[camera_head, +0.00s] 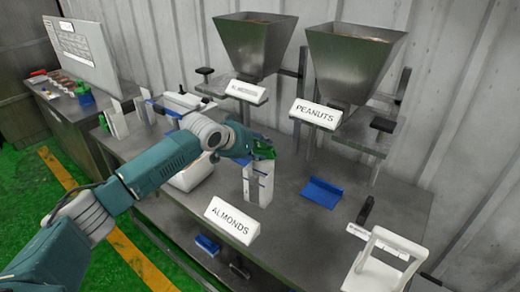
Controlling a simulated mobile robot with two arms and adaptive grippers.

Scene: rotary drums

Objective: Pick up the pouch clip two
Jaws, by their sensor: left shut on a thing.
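The gripper is shut on a small green piece (266,152), which looks like the pouch clip. The fingers and part of the piece are dark and hard to tell apart. I cannot tell whether the piece touches the top of the white stand. My right gripper is not in view.
Two metal hoppers (254,45) stand at the back, with a PEANUTS sign (316,113) on the right one. An ALMONDS sign (232,220) is at the front edge. A blue tray (322,192) and a white scoop-like frame (386,262) lie to the right.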

